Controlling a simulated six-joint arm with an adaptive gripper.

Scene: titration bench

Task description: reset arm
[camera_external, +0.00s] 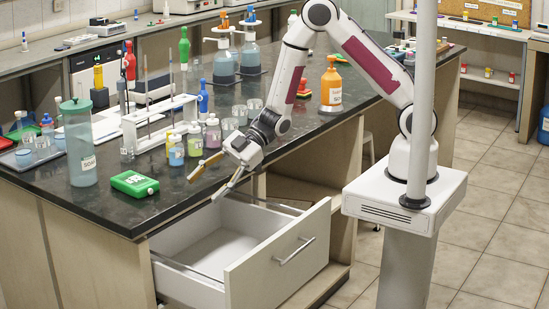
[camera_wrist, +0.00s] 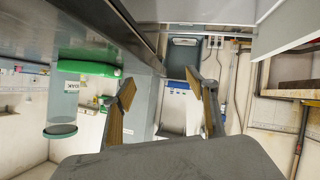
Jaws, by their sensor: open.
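My gripper (camera_external: 203,188) is open and empty. It hangs over the front edge of the bench, above the open drawer (camera_external: 277,272), with its fingers pointing down and to the left. In the wrist view my gripper (camera_wrist: 160,84) shows two spread fingers with tan inner pads and nothing between them. My arm reaches left from its white base in a bent pose. A green box (camera_external: 134,184) lies on the bench top to the left of the gripper, apart from it. It also shows in the wrist view (camera_wrist: 88,68), where the scene appears upside down.
Several small coloured bottles (camera_external: 194,142), beakers and a white rack (camera_external: 160,120) stand close behind the gripper. An orange bottle (camera_external: 331,84) is farther back. The drawer juts out from the bench and looks empty inside.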

